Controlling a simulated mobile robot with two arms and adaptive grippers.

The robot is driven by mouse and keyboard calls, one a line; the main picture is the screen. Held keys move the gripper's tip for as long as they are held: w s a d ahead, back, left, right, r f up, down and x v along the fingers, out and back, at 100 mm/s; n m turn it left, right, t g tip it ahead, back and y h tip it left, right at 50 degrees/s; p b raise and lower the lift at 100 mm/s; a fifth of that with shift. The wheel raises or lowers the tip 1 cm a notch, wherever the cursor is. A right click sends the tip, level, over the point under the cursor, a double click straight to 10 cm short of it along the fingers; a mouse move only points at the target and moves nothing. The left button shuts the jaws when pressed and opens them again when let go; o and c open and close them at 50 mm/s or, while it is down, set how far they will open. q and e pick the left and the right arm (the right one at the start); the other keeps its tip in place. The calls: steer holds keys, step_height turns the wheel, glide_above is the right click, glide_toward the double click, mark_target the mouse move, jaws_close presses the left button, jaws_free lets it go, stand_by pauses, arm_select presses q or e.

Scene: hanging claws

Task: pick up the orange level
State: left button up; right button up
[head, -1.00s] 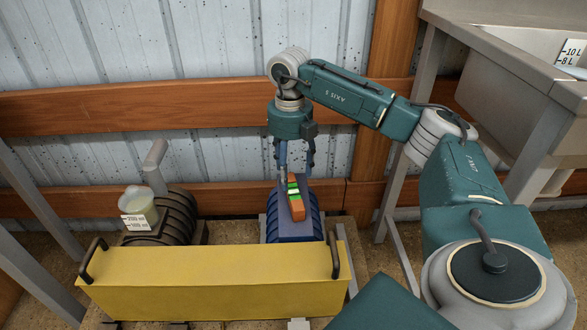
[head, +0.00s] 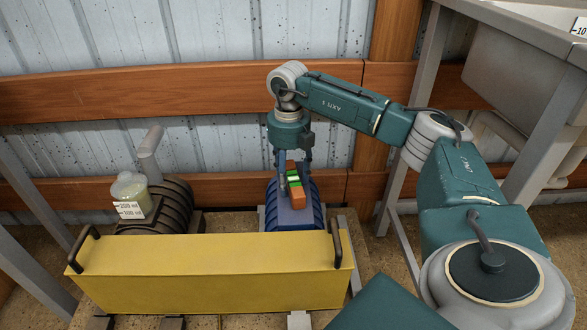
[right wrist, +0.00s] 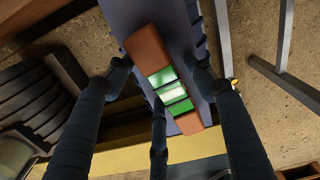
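The orange level (head: 297,195), a short bar with green and white bands at its middle, lies on top of a blue ribbed cylinder (head: 320,205). It also shows in the right wrist view (right wrist: 146,48), lying at a slant. My right gripper (head: 294,172) points down over the level. In the right wrist view its fingers (right wrist: 163,85) are spread, one on each side of the level and one at its near edge. I see a gap beside the level; contact is not clear. My left gripper is not in view.
A long yellow box (head: 205,275) with dark end handles stands in front of the cylinder. A dark ribbed cylinder (head: 175,205) and a beaker of pale liquid (head: 130,193) are to the left. A metal sink stand (head: 500,60) is at right. A wall stands behind.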

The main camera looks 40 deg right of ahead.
steer(key=c, duration=1.1)
steer(key=shift+r, duration=0.15)
